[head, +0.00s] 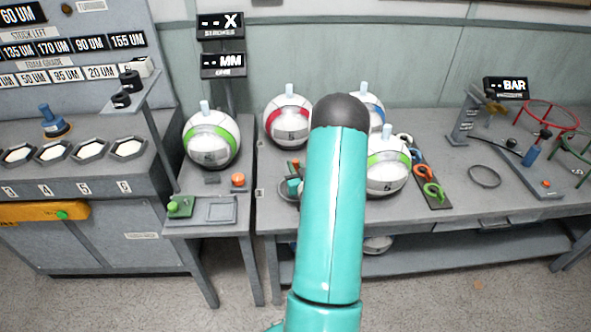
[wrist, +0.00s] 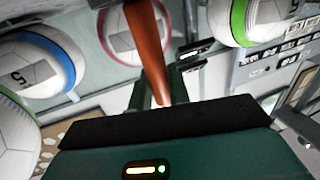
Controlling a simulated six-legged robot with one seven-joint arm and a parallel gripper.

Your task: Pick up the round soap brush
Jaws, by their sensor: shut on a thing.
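My gripper (head: 293,182) is low over the front of the middle bench, mostly hidden behind my arm in the head view. In the wrist view its dark jaws (wrist: 165,98) are closed around the lower end of an orange-brown, tapering piece, which I take to be the round soap brush (wrist: 148,45). A small orange bit of it shows beside my arm in the head view (head: 294,163). Its round head and bristles cannot be made out. A dark round dish (head: 284,193) shows partly beneath my gripper; whether the brush touches it cannot be told.
Several white balls stand close by, one with a red band (head: 288,122) behind and one with a green band (head: 388,172) to the right. A dark tray (head: 436,200) holds coloured hooks. A ring (head: 485,176) lies further right. The left stand holds a green-banded ball (head: 211,140).

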